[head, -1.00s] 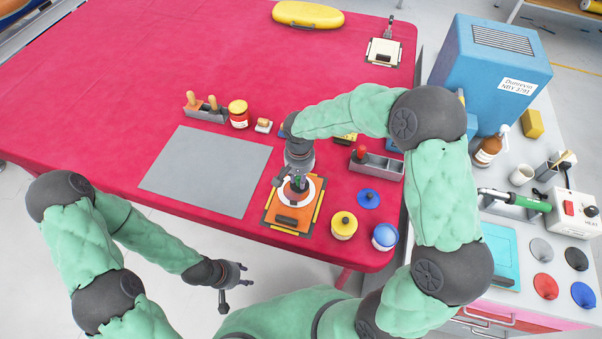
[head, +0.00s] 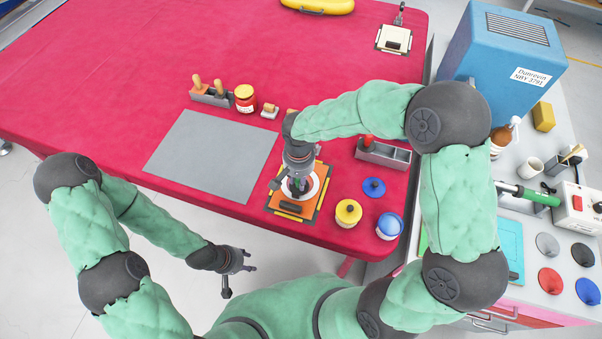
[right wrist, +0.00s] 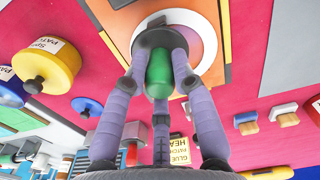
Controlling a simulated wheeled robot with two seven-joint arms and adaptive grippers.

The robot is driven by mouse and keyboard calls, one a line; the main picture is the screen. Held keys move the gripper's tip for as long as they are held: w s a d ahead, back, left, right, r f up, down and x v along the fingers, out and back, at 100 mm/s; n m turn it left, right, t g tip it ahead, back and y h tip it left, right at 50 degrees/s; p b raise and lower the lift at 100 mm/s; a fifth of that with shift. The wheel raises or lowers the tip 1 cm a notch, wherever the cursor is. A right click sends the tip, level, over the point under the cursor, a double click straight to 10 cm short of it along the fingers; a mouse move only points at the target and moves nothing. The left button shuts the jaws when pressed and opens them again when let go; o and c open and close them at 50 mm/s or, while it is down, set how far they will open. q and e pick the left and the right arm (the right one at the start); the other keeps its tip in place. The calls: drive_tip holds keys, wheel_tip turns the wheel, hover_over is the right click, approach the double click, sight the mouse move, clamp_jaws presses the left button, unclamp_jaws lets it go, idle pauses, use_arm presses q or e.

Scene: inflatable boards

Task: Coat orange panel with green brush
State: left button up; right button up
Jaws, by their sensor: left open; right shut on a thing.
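The orange panel (head: 284,197) lies flat near the front edge of the red table, on a dark backing with yellow edge strips. It carries a pale ring (right wrist: 203,32) and a dark bar (head: 290,207). My right gripper (head: 299,188) is over the panel, pointing down. In the right wrist view its fingers are shut around the green brush (right wrist: 159,72). The brush's dark round head is over the panel by the ring; whether it touches is unclear. My left gripper (head: 246,262) is open and empty, in front of the table edge.
A grey sheet (head: 212,155) lies left of the panel. A yellow-lidded pot (head: 348,213), a blue-lidded pot (head: 389,226) and a grey rack (head: 384,155) stand to its right. A blue cabinet (head: 505,65) stands at right.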

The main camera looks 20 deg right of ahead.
drive_tip(key=shift+s+a, duration=0.3)
drive_tip(key=shift+s, duration=0.2)
drive_tip(key=shift+s+d+f, duration=0.1)
drive_tip(key=shift+s+d, duration=0.25)
drive_tip(key=shift+d, duration=0.2)
drive_tip(key=shift+w+d, duration=0.6)
drive_tip(key=shift+w, duration=0.3)
drive_tip(key=shift+w+d, duration=0.6)
drive_tip(key=shift+w, duration=0.3)
drive_tip(key=shift+w+d, duration=0.6)
drive_tip(key=shift+w, duration=0.3)
drive_tip(key=shift+w+d, duration=0.45)
drive_tip(key=shift+w, duration=0.25)
drive_tip(key=shift+w+d, duration=0.45)
drive_tip(key=shift+w, duration=0.2)
clamp_jaws()
drive_tip(key=shift+r, duration=0.25)
drive_tip(key=shift+r+p, duration=1.85)
drive_tip(key=shift+r, duration=1.05)
